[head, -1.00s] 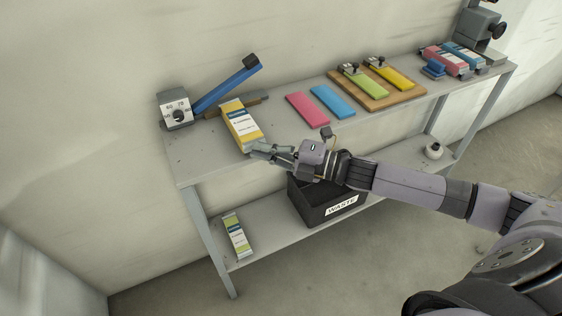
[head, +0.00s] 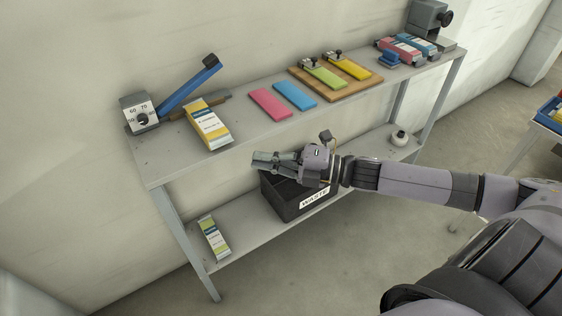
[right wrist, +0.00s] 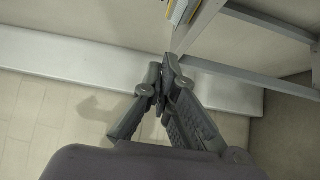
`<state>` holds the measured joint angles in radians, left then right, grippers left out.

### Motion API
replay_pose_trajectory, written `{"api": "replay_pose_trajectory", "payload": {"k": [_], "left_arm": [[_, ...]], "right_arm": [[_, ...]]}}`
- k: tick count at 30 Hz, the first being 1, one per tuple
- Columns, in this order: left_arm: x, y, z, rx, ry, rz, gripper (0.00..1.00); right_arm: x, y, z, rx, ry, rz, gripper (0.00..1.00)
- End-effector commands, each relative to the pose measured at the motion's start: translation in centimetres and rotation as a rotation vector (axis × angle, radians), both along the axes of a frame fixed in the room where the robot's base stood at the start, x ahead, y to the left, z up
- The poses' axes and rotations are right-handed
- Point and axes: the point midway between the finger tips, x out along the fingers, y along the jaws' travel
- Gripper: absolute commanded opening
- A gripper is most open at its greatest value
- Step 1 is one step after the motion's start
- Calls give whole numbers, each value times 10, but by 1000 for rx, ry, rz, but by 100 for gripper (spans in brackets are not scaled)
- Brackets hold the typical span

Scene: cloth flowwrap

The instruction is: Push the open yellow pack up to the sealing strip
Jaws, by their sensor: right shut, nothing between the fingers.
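The yellow pack (head: 207,125), with a white label, lies on the bench top at the left. Its far end is at the brown sealing strip (head: 222,96) of the sealer (head: 140,114); I cannot tell whether they touch. The sealer's blue lever (head: 190,88) is raised. My right gripper (head: 256,161) is shut and empty, in front of the bench edge, to the right of the pack and apart from it. Its shut fingers also show in the right wrist view (right wrist: 166,65). My left gripper is not in view.
Pink (head: 270,104) and blue (head: 295,95) flat pieces lie right of the pack. A wooden board (head: 357,84) with clamps is farther right. The black waste bin (head: 287,198) stands on the lower shelf beneath my right gripper; another pack (head: 214,238) lies to its left.

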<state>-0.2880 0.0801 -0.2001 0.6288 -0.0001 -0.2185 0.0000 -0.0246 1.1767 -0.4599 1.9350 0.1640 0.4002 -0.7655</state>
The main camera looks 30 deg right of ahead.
Motion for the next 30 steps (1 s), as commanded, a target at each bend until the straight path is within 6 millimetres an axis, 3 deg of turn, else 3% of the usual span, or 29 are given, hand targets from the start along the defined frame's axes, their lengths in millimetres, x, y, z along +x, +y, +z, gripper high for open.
{"api": "replay_pose_trajectory", "payload": {"k": [9,23,30], "left_arm": [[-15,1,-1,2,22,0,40],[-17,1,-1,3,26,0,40],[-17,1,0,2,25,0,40]], "right_arm": [[-20,-22,-1,-1,4,0,0],[-25,-27,1,1,-1,1,0],[-25,-26,1,-2,-5,3,14]]}}
